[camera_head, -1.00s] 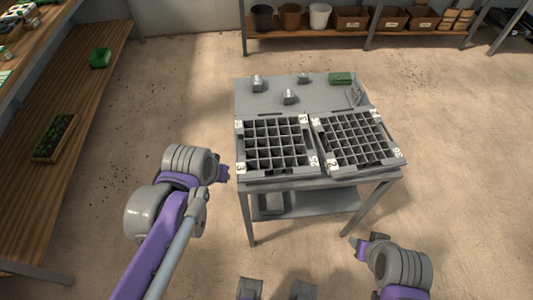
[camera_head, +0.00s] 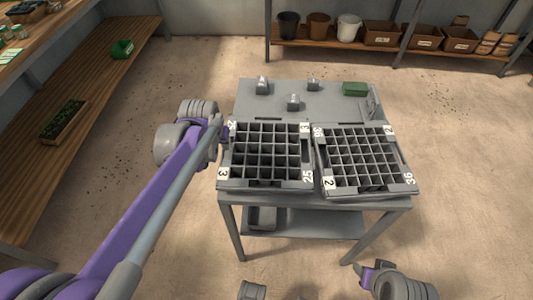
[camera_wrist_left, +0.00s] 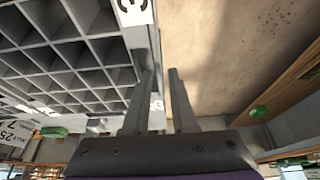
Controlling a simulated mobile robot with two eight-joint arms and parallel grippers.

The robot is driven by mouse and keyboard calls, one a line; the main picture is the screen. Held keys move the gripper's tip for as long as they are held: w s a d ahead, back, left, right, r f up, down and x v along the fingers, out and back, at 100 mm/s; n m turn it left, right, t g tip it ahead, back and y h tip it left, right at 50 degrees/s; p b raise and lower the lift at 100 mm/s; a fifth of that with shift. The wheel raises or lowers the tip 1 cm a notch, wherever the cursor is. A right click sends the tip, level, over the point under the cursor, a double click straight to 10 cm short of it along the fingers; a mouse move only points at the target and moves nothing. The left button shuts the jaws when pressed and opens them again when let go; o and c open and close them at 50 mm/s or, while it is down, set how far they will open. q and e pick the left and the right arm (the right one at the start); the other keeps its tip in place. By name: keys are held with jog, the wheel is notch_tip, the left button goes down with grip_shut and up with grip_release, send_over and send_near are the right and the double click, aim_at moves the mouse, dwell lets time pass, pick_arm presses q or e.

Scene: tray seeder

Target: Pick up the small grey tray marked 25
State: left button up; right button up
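The grey tray marked 25 (camera_head: 240,184) lies flat on the left half of the grey table. It is divided into square cells, which look empty, and has white number labels at its corners. My left gripper (camera_head: 226,133) is at the tray's left edge, near the far corner. In the left wrist view its two fingers (camera_wrist_left: 160,72) are apart with nothing between them. The tray's rim (camera_wrist_left: 138,42) is close by the left finger; I cannot tell if they touch. My right gripper (camera_head: 362,272) is low at the right front, away from the table; its fingers are unclear.
A second grey tray, marked 36 (camera_head: 386,190), lies right beside it. Small metal pieces (camera_head: 293,103) and a green box (camera_head: 355,89) are at the table's back. A wooden bench (camera_head: 90,105) stands left, a shelf with pots (camera_head: 348,27) behind. Floor between is clear.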

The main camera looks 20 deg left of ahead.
pick_arm(q)
jog(key=b+x, duration=0.1)
jog(key=x, duration=0.3)
jog(key=shift+w+d+f, duration=0.1)
jog(key=shift+w+f, duration=0.1)
jog(key=shift+r, duration=0.1)
grip_shut()
